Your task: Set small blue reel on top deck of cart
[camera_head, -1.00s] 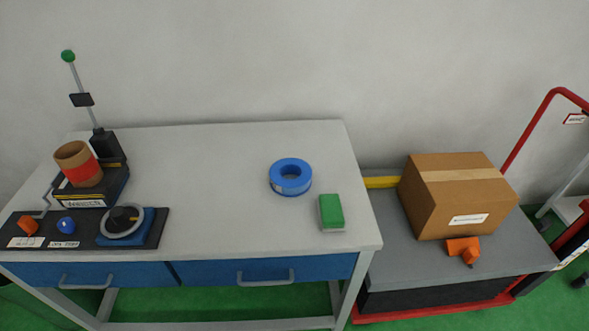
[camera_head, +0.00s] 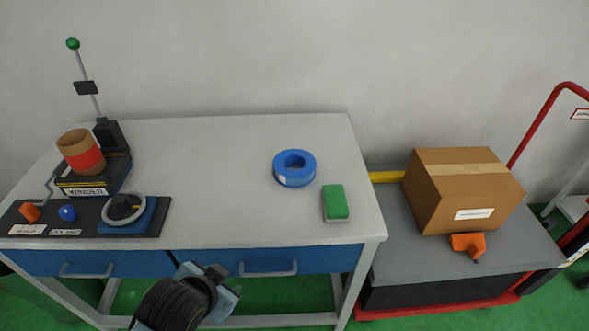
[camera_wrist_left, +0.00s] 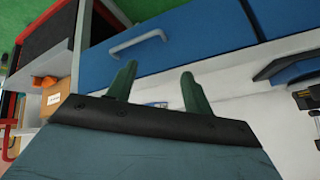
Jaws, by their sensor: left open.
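The small blue reel (camera_head: 294,179) is a flat blue ring lying on the white-grey workbench (camera_head: 230,150), right of its middle. The cart (camera_head: 430,258) stands right of the bench, with a grey deck, a red base and a red handle. My left gripper (camera_head: 212,281) is in front of the bench at the drawers, low and left of the reel. In the left wrist view its two dark green fingers (camera_wrist_left: 158,76) are apart with nothing between them. My right gripper is not in view.
A cardboard box (camera_head: 462,190) and an orange tool (camera_head: 468,245) occupy the cart's deck; its front left is bare. A green block (camera_head: 335,202) lies beside the reel. A winder (camera_head: 92,178) stands at the bench's left. Blue drawers with handles (camera_head: 268,270) line the front.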

